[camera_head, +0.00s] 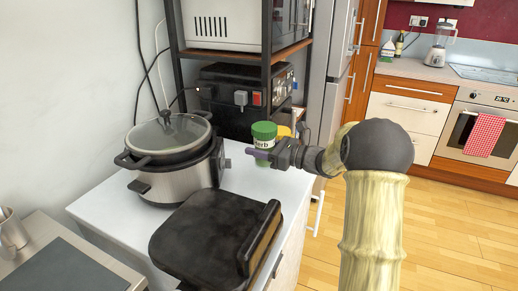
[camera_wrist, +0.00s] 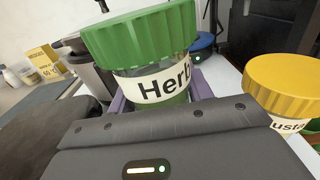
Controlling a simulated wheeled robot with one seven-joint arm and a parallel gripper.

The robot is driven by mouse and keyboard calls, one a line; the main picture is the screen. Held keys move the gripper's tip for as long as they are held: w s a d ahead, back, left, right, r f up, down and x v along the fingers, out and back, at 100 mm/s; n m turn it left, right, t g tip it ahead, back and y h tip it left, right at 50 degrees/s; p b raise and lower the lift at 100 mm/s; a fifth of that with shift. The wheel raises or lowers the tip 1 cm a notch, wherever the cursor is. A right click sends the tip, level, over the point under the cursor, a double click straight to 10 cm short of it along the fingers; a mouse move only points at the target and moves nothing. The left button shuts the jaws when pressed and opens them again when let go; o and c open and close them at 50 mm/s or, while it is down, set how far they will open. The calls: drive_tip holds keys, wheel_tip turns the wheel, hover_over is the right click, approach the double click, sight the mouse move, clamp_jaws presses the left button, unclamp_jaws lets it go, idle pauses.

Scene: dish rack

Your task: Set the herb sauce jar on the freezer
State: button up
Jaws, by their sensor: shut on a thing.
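The herb sauce jar (camera_head: 263,132) has a green lid and a white label reading "Herb". My gripper (camera_head: 262,155) is shut on it, with purple fingers on either side of the jar. In the wrist view the jar (camera_wrist: 150,88) is upright or nearly so between the fingers, its lower part hidden by my gripper. It is over the far right part of the white counter; I cannot tell whether it touches the top. A tall grey fridge-like unit (camera_head: 332,50) stands behind; I cannot tell if it is the freezer.
A yellow-lidded jar (camera_wrist: 285,88) labelled with "usta" stands close right of the herb jar. A slow cooker (camera_head: 172,165) and a black grill (camera_head: 212,238) fill much of the white counter (camera_head: 103,200). A black coffee machine (camera_head: 232,95) and a shelf post (camera_head: 266,60) are behind.

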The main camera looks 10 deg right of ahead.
sight(261, 166)
drive_tip(key=shift+d+f+b, duration=0.15)
drive_tip(key=shift+b, duration=1)
wheel_tip(261, 166, down, 4)
drive_tip(key=b, duration=0.6)
drive_tip(key=shift+f, duration=0.25)
drive_tip(key=shift+f+b, duration=0.75)
drive_tip(key=shift+b, duration=0.45)
drive_tip(key=shift+f+b, duration=0.25)
drive_tip(key=shift+b, duration=0.15)
drive_tip(key=o, duration=1.4)
drive_tip(key=shift+s+d, duration=0.1)
